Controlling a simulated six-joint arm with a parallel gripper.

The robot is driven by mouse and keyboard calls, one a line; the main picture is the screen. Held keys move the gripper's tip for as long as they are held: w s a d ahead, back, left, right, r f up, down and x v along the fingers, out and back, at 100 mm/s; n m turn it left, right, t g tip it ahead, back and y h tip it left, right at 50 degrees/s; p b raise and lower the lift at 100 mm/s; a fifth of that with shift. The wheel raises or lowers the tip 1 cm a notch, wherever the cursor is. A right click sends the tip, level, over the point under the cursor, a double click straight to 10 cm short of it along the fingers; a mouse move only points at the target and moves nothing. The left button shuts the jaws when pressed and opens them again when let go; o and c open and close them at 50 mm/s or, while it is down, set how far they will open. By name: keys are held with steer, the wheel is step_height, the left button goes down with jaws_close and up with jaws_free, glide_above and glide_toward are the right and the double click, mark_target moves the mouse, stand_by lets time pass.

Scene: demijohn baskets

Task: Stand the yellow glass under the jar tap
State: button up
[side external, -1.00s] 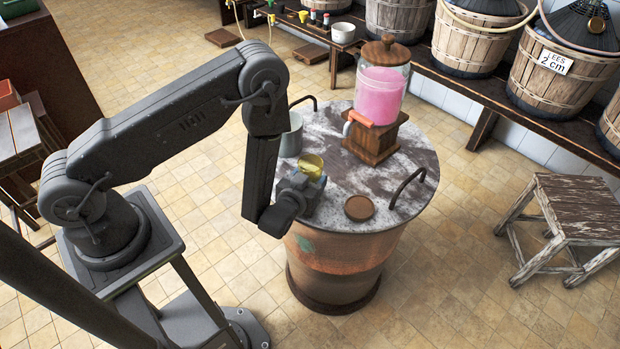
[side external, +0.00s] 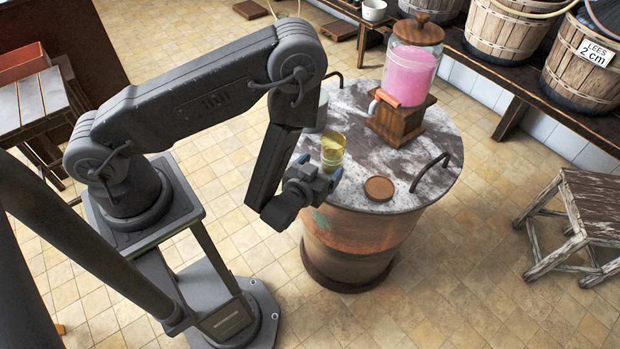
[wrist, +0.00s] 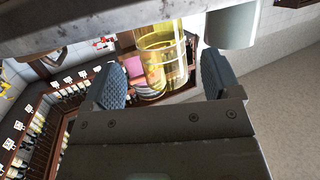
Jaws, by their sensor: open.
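The yellow glass (side external: 333,148) stands upright near the left front edge of the round barrel top. My gripper (side external: 321,173) is open beside it, on the near side, low at the table's edge. In the wrist view the yellow glass (wrist: 163,60) shows between and beyond the two blue-grey finger pads, with a gap on each side. The drinks jar (side external: 410,70) holds pink liquid and has a wooden lid. It stands on a wooden block (side external: 402,120) at the back of the top. Its tap (side external: 385,99), with an orange-red handle, points left toward the front.
A grey jug (side external: 318,112), partly hidden by my arm, stands behind the glass. A round brown coaster (side external: 379,188) lies at the front right. Dark handles (side external: 430,172) rise at the barrel top's edge. The marbled surface (side external: 365,150) between glass and jar is clear.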

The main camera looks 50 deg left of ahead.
steer(key=v, duration=0.6)
steer(key=w+d+r+g+h, duration=0.2)
steer(key=w+r+g+h, duration=0.15)
steer(key=r, duration=0.55)
steer(key=w+d+r+g+h, duration=0.2)
steer(key=d+r+h, duration=0.15)
steer(key=r, duration=0.45)
steer(key=s+a+r+m+g, duration=0.1)
steer(key=s+a+r+m, duration=0.1)
steer(key=s+a+r, duration=0.3)
steer(key=s+a+r+m+g+y, duration=0.1)
steer(key=s+a+r+m+g, duration=0.1)
steer(key=s+a+r, duration=0.3)
steer(key=s+r, duration=0.3)
steer(key=s, duration=0.3)
steer(key=shift+s+a+r, duration=0.2)
steer(key=shift+s+r, duration=0.15)
steer(key=shift+s, duration=0.05)
steer(key=shift+o, duration=0.5)
steer(key=shift+w, duration=0.1)
